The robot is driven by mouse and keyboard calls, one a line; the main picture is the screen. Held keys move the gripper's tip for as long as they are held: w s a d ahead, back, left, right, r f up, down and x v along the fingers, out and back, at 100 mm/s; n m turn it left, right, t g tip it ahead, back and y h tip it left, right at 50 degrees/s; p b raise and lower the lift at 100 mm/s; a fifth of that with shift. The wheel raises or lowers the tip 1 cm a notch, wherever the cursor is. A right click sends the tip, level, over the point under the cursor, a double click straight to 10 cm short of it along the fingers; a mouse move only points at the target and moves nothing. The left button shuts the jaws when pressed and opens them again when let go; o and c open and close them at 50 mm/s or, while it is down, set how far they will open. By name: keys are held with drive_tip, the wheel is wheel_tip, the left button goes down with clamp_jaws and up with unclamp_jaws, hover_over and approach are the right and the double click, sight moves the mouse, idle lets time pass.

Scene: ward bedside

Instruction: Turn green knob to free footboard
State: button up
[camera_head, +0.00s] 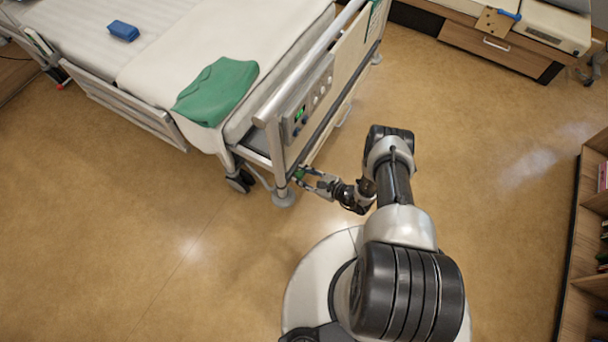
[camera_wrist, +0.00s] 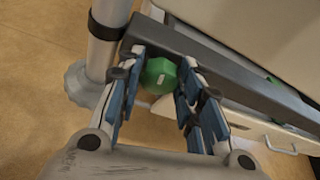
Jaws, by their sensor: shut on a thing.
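The green knob (camera_wrist: 159,76) is a faceted knob with a small white mark, on the dark lower rail of the footboard in the wrist view. My gripper (camera_wrist: 160,84) has one blue-padded finger on each side of it and is shut on it. In the head view the gripper (camera_head: 308,178) reaches the bed's lower corner, and only a bit of the green knob (camera_head: 299,173) shows there. The footboard (camera_head: 346,62) stands upright at the bed's end, with a control panel (camera_head: 308,98) on it.
A bed post with a round grey foot (camera_wrist: 85,82) stands just left of my gripper. A shelf (camera_head: 585,215) stands at the right edge. The floor left of my base is clear.

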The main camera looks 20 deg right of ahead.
drive_tip(key=n+t, duration=0.1)
drive_tip(key=n+h, duration=0.1)
drive_tip(key=n, duration=0.1)
drive_tip(key=shift+s+a+f+t, duration=0.15)
drive_tip(key=shift+s+a+t, duration=0.05)
drive_tip(key=shift+t, duration=0.2)
drive_tip(key=shift+n+t+h+b, duration=0.35)
drive_tip(key=shift+n+t, duration=0.25)
drive_tip(key=shift+n, duration=0.6)
drive_tip(key=o, duration=1.1)
drive_tip(key=shift+s, duration=0.1)
drive_tip(key=v, duration=1.1)
drive_tip(key=shift+s+d, duration=0.2)
drive_tip(key=shift+s, duration=0.2)
drive_tip(key=shift+c, duration=0.2)
